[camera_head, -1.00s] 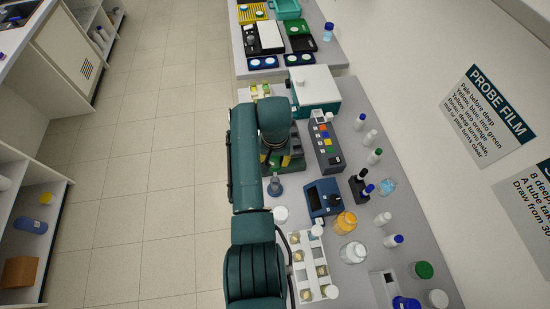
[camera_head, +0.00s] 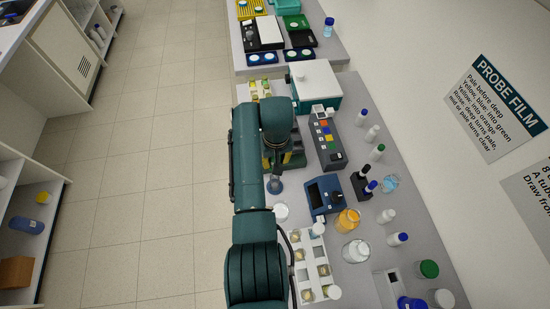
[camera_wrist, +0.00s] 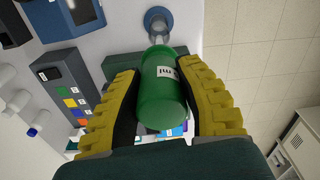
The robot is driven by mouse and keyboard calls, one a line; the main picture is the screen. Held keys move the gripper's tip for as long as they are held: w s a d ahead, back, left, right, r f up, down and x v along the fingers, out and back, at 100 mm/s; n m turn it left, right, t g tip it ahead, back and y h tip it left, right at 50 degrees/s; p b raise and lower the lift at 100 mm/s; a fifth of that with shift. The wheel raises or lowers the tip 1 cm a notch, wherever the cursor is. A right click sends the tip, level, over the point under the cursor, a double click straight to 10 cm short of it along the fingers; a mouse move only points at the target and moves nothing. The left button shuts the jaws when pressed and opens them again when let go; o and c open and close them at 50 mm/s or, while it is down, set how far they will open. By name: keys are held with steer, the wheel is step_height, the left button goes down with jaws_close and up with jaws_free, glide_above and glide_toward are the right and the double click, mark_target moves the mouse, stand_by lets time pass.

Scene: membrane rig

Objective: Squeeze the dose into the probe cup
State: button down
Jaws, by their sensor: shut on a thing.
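My gripper (camera_wrist: 162,95) has its yellow ribbed fingers shut on a green dropper bulb (camera_wrist: 163,88) with a white label that reads "ml". The dropper's clear stem (camera_wrist: 160,50) points toward a small blue-rimmed cup (camera_wrist: 151,14) at the top of the wrist view. The stem overlaps the cup there, and I cannot tell whether its tip is inside or above it. In the head view the cup (camera_head: 274,187) stands near the bench's left edge, just below my gripper (camera_head: 275,165). My arm hides most of the dropper there.
A grey box with coloured buttons (camera_head: 327,140) and a blue instrument (camera_head: 325,195) stand right of my gripper. A white rack (camera_head: 312,265) with vials, an orange bottle (camera_head: 347,220) and several capped bottles crowd the bench nearer the camera. Open floor lies left.

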steer(key=shift+f+b, duration=2.1)
steer(key=shift+f, duration=1.1)
steer(key=c, duration=1.3)
jaws_free()
steer(key=shift+c, duration=0.2)
jaws_close()
